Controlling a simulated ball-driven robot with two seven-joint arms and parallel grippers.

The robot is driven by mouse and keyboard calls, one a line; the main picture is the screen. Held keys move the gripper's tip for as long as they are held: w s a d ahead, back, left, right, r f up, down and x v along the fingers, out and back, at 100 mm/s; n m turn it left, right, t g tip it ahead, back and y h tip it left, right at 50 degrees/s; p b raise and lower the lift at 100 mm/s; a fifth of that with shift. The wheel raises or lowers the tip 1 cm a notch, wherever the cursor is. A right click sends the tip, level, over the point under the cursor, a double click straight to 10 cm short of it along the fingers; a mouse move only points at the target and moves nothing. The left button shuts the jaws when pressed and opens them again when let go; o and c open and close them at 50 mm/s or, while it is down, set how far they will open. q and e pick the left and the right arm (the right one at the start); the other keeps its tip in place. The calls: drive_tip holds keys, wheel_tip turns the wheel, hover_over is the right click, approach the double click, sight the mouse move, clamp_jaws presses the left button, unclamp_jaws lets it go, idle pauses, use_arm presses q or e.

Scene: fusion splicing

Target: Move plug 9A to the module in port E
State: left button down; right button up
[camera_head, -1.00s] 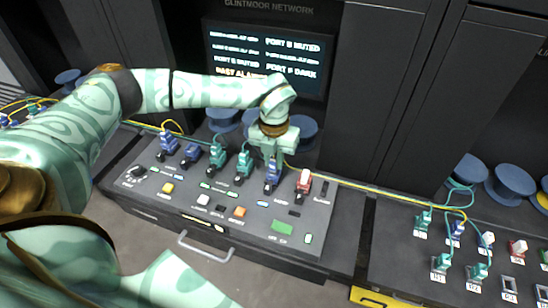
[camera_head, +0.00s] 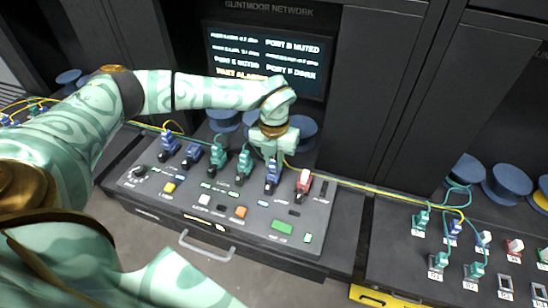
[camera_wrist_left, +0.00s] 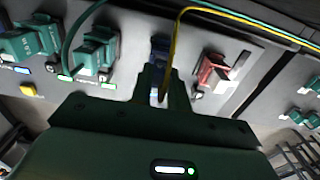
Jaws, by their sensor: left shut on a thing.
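My left gripper (camera_head: 272,158) is over the grey sloped panel (camera_head: 150,203) and is shut on a blue plug (camera_head: 272,180). In the wrist view the same blue plug (camera_wrist_left: 160,48) shows between the two fingers (camera_wrist_left: 163,88), with a yellow cable running up from it. The plug is down at the panel; whether it is fully seated is hidden by the fingers. Its label is too small to read. Left of it on the panel are teal modules (camera_head: 244,162) and blue ones (camera_head: 192,151). A red module (camera_head: 303,180) stands just right. My right gripper is not in view.
A yellow cable (camera_head: 370,188) runs along the back edge. A screen (camera_head: 265,58) hangs behind.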

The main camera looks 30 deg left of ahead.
use_arm(q)
drive_tip(key=shift+f, duration=0.55)
drive_tip(key=c, duration=1.3)
unclamp_jaws()
drive_tip(key=shift+o, duration=0.2)
drive_tip(key=shift+r, duration=0.1)
wheel_tip(320, 180, up, 16)
drive_tip(key=p, duration=0.1)
